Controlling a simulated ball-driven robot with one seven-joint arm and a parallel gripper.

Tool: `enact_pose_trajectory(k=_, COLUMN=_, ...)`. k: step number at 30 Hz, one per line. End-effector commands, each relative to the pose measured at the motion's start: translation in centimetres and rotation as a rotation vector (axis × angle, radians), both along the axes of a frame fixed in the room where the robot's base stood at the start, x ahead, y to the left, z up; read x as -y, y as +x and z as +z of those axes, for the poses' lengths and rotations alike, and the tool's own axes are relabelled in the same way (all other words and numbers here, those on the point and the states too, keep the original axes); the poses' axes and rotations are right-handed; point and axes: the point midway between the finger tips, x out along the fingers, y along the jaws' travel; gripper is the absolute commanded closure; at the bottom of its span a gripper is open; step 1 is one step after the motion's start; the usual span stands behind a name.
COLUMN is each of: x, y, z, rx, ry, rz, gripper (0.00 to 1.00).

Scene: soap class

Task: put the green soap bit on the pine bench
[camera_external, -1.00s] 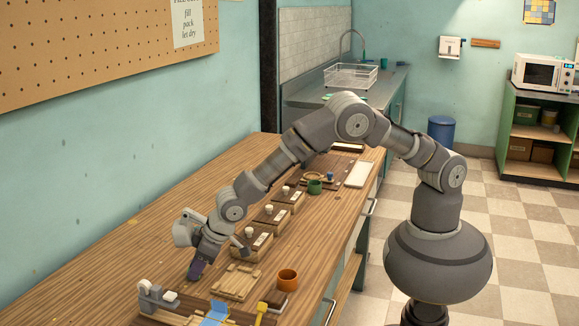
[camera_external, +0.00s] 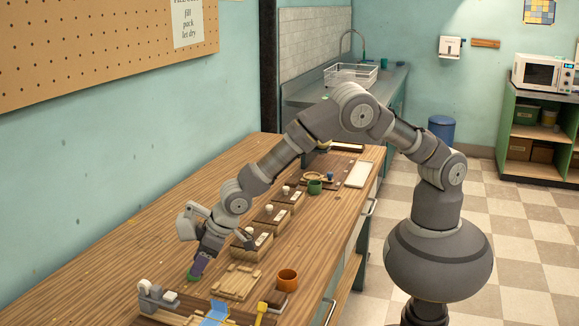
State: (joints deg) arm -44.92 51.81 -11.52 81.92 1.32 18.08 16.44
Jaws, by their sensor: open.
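My gripper (camera_external: 198,266) is low over the left part of the wooden bench, pointing down, with its purple-tinted fingertips open. A small green bit (camera_external: 193,278), which looks like the green soap bit, shows right under the fingertips. It appears to be on the bench top; whether the fingers touch it I cannot tell. The pine bench (camera_external: 125,250) is the long striped wooden top that runs from the front to the back of the room.
Several wooden boxes line the right side.

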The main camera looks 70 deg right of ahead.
Motion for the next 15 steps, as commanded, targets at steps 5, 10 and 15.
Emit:
enact_pose_trajectory(k=5, x=0.8, y=-2.0, z=4.4, rx=0.002, ry=0.001, rz=0.001, gripper=0.47)
enact_pose_trajectory(k=10, x=1.4, y=-3.7, z=7.1, rx=0.000, ry=0.000, rz=0.002, gripper=0.47)
enact_pose_trajectory(k=15, x=1.8, y=-4.4, z=8.4, rx=0.000, ry=0.000, rz=0.001, gripper=0.47)
